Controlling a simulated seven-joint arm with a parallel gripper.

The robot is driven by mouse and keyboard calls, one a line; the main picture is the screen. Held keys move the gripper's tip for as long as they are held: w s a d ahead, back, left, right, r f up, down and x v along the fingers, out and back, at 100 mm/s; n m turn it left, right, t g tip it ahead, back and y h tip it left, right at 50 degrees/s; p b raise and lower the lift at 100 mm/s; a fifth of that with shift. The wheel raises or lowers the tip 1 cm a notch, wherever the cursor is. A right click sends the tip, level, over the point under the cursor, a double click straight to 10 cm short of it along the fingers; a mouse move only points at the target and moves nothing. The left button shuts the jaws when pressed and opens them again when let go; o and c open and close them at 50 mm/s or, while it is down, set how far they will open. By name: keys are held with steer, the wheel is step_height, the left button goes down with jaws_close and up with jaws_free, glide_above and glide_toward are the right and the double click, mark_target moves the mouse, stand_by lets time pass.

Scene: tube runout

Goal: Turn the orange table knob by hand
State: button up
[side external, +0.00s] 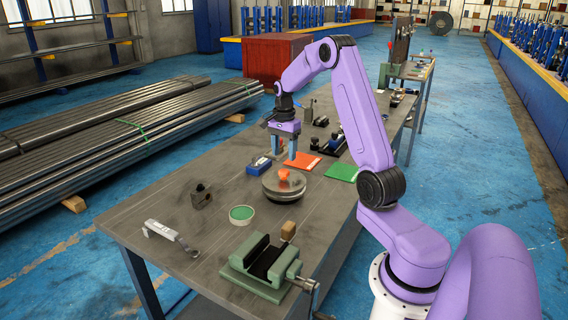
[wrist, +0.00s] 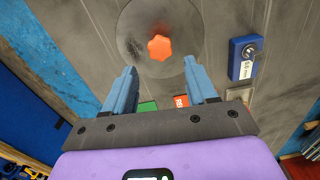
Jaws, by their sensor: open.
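The orange knob (side external: 284,174) sits at the centre of a round dark metal turntable (side external: 286,192) on the workbench. In the wrist view the knob (wrist: 160,47) is a lobed orange shape on the grey disc (wrist: 135,20), ahead of my fingertips. My gripper (side external: 284,153) has blue fingers pointing down and is above and behind the turntable, apart from the knob. In the wrist view my gripper (wrist: 160,78) has its two blue fingers spread wide with nothing between them.
A blue box (side external: 259,166) stands left of my gripper. An orange card (side external: 301,161) and a green card (side external: 341,172) lie to the right. A green vice (side external: 264,268), a green-topped round tin (side external: 241,214) and a caliper-like tool (side external: 170,236) are nearer the front.

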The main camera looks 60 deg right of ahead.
mark_target(284, 171)
steer(key=shift+f, duration=3)
steer(key=c, duration=0.8)
